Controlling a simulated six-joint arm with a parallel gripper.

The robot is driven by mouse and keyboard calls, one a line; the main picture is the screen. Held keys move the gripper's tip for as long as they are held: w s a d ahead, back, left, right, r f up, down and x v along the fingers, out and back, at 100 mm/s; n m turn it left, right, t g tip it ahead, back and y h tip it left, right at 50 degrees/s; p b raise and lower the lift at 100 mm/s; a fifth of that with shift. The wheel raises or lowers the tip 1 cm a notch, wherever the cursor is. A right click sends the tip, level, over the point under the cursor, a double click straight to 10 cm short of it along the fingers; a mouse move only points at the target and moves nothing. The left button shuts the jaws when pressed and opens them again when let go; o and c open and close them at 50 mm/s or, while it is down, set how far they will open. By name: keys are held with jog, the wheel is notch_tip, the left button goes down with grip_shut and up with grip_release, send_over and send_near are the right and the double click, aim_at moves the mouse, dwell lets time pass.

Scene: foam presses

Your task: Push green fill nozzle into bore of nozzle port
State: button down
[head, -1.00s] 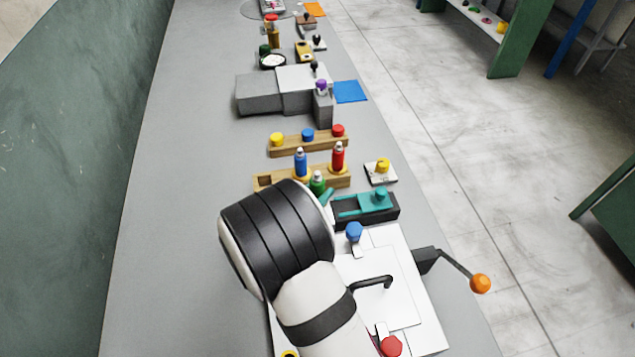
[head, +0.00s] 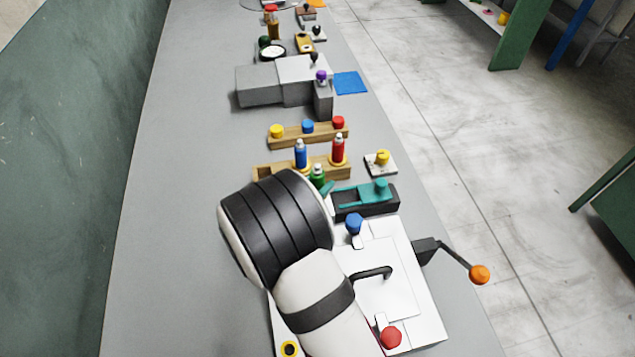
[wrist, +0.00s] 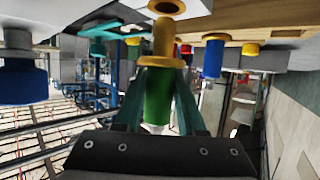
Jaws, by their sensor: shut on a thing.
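The green fill nozzle (wrist: 157,97) is gripped between the two teal fingers of my gripper (wrist: 156,85). The wrist view is upside down, and the nozzle's brass-coloured tip (wrist: 163,40) points at the worktop side. A brass-coloured ring with a dark bore, the nozzle port (wrist: 167,7), lies just beyond the tip, nearly in line with it. The tip looks outside the bore; whether it touches the rim I cannot tell. In the head view only the top of the green nozzle (head: 317,175) shows, beside a teal finger; my wrist hides the rest.
A wooden rack (head: 264,172) stands close by with a blue bottle (head: 300,155) and a red bottle (head: 338,150). A dark block with a teal slider (head: 362,194) sits to the right. A white plate with a black handle (head: 370,273) is nearer. The worktop at left is clear.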

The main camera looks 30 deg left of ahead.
jog(key=shift+f, duration=2.5)
jog(key=shift+c, duration=2.1)
grip_release()
jog(key=a+v, duration=0.1)
jog(key=v, duration=1.4)
jog(key=shift+s+d, duration=0.4)
jog(key=shift+d, duration=0.05)
jog(key=shift+w+r, duration=0.1)
jog(key=shift+w, duration=0.05)
